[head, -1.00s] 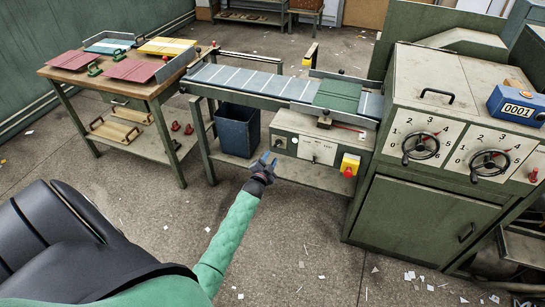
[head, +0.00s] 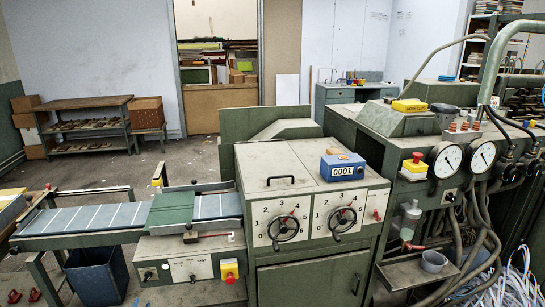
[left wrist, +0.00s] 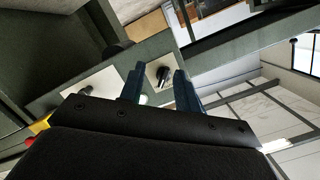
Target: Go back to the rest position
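My left gripper (left wrist: 158,82) shows only in the left wrist view. Its two dark blue-grey fingers stand apart, with nothing held between them. Beyond the fingers is a pale control panel (left wrist: 100,93) with dark knobs on a green-grey machine; the fingers look clear of it, but the distance is hard to judge. Neither arm shows in the head view. The feeder belt (head: 95,217) with white cross lines is at the left of the head view, and a green board (head: 171,209) lies on it. My right gripper is in neither view now.
The machine cabinet (head: 310,277) with two handwheels and a blue counter (head: 343,167) stands centre. A blue bin (head: 97,277) is under the belt. Gauges (head: 447,160), hoses and cables crowd the right. Open floor lies at the back left, before a shelf (head: 88,126).

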